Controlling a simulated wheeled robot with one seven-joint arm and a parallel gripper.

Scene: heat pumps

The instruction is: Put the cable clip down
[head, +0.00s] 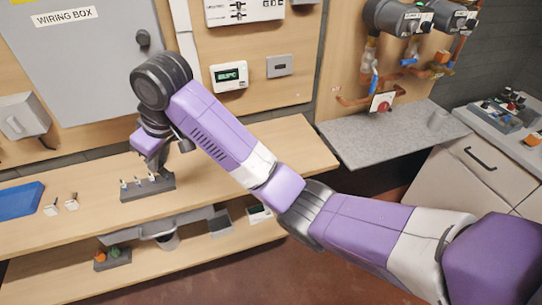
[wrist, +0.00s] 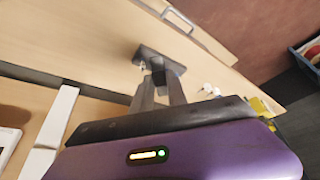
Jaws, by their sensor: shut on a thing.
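My gripper (head: 157,168) points down over the wooden bench, just above a dark grey slotted block (head: 148,190). In the wrist view my fingers (wrist: 158,76) are close together, with their tips over the same block (wrist: 172,67). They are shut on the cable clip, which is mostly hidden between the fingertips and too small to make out. Several small metal-and-white pieces stand in the block by the fingers. I cannot tell whether the held clip touches the block.
Two small pale parts (head: 62,205) and a blue tray (head: 21,201) lie left on the bench (head: 95,218). A grey wiring box (head: 85,60) hangs behind my arm. A lower shelf (head: 160,262) holds a cup and small bins. The bench right of the block is clear.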

